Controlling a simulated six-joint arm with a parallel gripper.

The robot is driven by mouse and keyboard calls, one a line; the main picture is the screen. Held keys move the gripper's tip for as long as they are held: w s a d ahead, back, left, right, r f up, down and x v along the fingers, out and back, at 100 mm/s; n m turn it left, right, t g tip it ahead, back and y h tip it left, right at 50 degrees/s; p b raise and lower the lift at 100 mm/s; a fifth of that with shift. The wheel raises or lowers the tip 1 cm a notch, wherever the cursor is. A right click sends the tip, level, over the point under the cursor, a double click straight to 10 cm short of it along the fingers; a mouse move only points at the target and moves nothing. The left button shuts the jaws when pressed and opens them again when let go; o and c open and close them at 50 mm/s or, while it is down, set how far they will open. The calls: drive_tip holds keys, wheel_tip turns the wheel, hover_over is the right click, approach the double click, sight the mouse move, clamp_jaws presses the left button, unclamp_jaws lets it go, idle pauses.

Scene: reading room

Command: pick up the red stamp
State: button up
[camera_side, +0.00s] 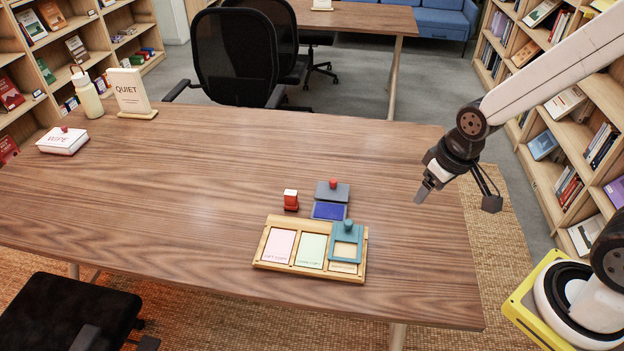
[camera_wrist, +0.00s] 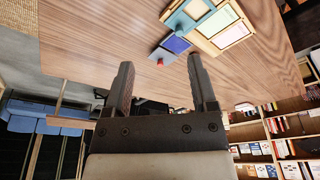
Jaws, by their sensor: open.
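The red stamp (camera_side: 291,200) is a small upright red block with a whitish top, standing on the wooden table just left of the ink pad. I cannot make it out in the wrist view, where a finger may cover it. My gripper (camera_side: 424,192) is in the air over the table's right side, well right of the stamp and apart from it. In the wrist view my gripper (camera_wrist: 163,82) has its two fingers spread with nothing between them.
A blue ink pad (camera_side: 328,211) with a red-knobbed grey lid (camera_side: 333,193) stands right of the stamp. A wooden tray (camera_side: 259,247) with cards and a teal frame (camera_side: 347,232) is in front. A WIPE box (camera_side: 62,141), bottle (camera_side: 87,97) and QUIET sign (camera_side: 130,92) stand far left. The table's middle is clear.

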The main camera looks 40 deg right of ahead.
drive_tip(key=w+a+f+n, duration=0.1)
drive_tip(key=w+n, duration=0.1)
drive_tip(key=w, duration=0.8)
drive_tip(key=n+y, duration=0.2)
drive_tip(key=n, duration=0.5)
hover_over(291, 192)
drive_tip(key=s+d, duration=0.1)
wheel_tip(291, 192, down, 16)
drive_tip(key=shift+r, duration=0.25)
drive_tip(key=shift+f, duration=0.1)
drive_tip(key=shift+x, duration=1.2)
drive_tip(key=shift+x, duration=2.55)
